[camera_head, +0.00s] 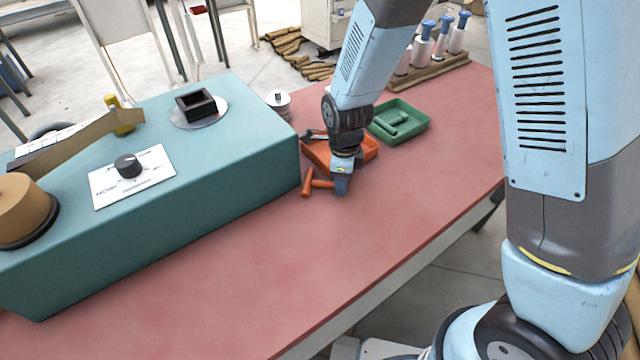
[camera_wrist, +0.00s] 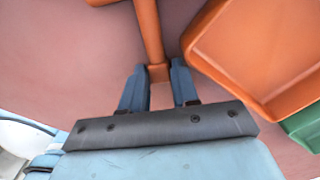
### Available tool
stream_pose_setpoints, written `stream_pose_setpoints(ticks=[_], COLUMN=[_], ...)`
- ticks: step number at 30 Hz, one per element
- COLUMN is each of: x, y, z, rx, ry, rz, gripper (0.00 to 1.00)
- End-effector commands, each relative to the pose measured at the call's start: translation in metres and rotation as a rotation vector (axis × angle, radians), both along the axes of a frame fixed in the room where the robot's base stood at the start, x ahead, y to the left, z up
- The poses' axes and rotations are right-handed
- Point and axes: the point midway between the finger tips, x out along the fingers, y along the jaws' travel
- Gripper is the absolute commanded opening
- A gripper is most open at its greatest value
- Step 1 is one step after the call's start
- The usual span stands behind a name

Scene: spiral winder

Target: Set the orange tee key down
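The orange tee key (camera_head: 307,183) is at my gripper (camera_head: 341,187), just in front of the orange tray (camera_head: 371,148) in the head view. In the wrist view the stem of the tee key (camera_wrist: 151,35) runs up from between the two blue fingertips of my gripper (camera_wrist: 159,75). Both fingers appear to touch the stem's end. Part of the crossbar shows at the top edge of that view. The key is low over the red table (camera_head: 270,260); I cannot tell whether it touches. The orange tray (camera_wrist: 262,60) is right of the key in the wrist view.
A green tray (camera_head: 412,122) with a green part stands behind the orange tray. A teal machine housing (camera_head: 220,150) fills the left. A rack with several blue-topped bottles (camera_head: 440,45) stands at the back. The table's front half is clear.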

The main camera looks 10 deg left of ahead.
Motion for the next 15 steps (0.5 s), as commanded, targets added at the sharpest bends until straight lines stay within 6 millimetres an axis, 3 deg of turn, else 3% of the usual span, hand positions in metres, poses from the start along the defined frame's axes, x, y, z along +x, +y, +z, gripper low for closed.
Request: stream_pose_setpoints(ticks=[7, 15], x=[0.0000, 0.0000], y=[-0.0002, -0.0004], z=[-0.0006, -0.0005], rx=[0.000, 0.000], ry=[0.000, 0.000], rz=[0.000, 0.000], gripper=[0.29, 0.03])
